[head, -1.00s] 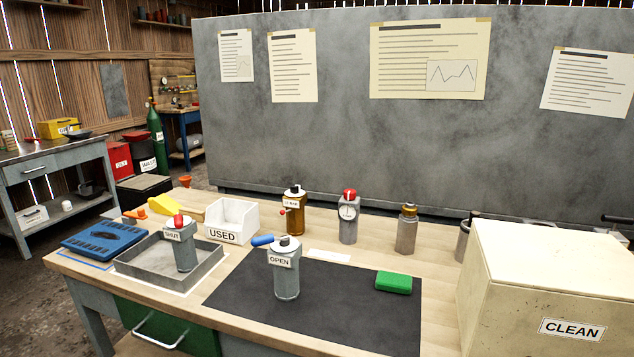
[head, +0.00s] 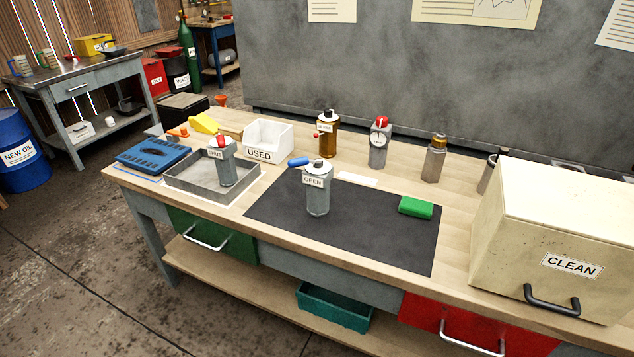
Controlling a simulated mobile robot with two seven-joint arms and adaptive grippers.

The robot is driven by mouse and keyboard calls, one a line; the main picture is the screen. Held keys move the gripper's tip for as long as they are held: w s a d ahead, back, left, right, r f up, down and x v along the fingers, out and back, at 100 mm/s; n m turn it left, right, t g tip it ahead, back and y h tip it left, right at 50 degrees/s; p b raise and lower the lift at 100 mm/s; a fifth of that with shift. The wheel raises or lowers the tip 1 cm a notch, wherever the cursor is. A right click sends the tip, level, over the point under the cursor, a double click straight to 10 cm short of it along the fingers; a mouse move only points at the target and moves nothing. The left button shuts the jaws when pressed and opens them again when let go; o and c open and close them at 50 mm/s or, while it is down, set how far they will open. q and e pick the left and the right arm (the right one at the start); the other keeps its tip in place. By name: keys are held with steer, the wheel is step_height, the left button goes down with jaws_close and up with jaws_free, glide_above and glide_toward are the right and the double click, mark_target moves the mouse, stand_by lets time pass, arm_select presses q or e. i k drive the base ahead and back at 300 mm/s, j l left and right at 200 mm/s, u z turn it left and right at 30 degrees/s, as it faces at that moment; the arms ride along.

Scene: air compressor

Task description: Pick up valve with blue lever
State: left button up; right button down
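The valve with the blue lever (head: 317,190) stands upright on the black mat (head: 375,236) on the workbench. It is a grey cylinder with a dark top knob and an "OPEN" label. Its blue lever (head: 299,162) points to the left. A similar grey valve with a red top and a "SHUT" label (head: 222,162) stands in the grey metal tray (head: 186,184) to its left. Neither of my grippers shows in the head view.
A white "USED" bin (head: 268,140), an amber bottle (head: 328,135), a gauge cylinder (head: 379,147) and a brass-topped cylinder (head: 434,160) stand behind the mat. A green block (head: 416,207) lies on its right. The cream "CLEAN" box (head: 560,235) fills the bench's right end.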

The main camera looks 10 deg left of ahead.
mark_target(317, 181)
steer(key=i+j+z, duration=0.25)
steer(key=j, duration=0.15)
steer(key=j+z, duration=0.55)
steer(key=j, duration=0.2)
steer(key=i+j, duration=0.05)
